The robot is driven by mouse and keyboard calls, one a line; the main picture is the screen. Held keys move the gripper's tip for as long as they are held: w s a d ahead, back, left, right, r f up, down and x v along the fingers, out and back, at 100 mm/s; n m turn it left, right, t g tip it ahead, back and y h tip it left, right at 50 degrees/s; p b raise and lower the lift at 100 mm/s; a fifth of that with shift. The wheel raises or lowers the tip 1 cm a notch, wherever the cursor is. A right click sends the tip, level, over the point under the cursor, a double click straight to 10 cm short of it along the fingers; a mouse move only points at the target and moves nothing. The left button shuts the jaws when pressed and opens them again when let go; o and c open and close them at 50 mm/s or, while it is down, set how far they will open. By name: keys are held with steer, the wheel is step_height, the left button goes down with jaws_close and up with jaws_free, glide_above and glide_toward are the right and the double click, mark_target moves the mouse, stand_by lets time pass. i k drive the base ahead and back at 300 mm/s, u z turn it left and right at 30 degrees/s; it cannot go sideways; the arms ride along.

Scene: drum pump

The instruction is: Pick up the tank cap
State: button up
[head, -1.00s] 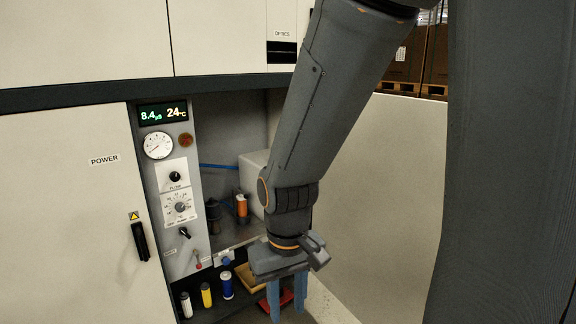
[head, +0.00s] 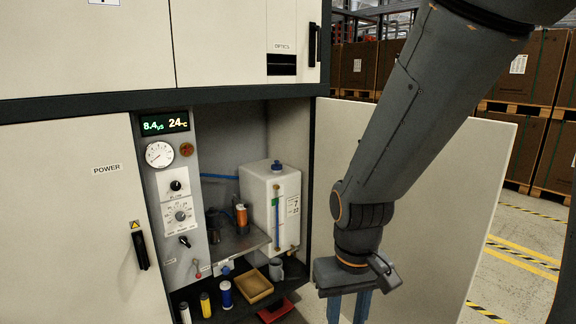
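The tank cap (head: 277,166) is a small dark blue cap on top of the white tank (head: 262,200), which stands inside the open cabinet bay. The cap sits upright on the tank and nothing covers it. My gripper (head: 348,309) is to the right of the tank and lower in the picture, pointing down, clear of the cap. Its two blue fingers are apart, with nothing seen between them. The fingertips run close to the bottom edge of the picture.
The open cabinet door (head: 425,215) stands behind my arm. A metal shelf (head: 228,246) holds an orange-banded cylinder (head: 241,216). Below are a tan tray (head: 253,287), a grey mug (head: 276,269), a red item (head: 275,310) and several bottles. The control panel (head: 178,200) bounds the bay's left.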

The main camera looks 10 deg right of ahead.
mark_target(276, 167)
steer(key=i, duration=2)
steer(key=u, duration=1.3)
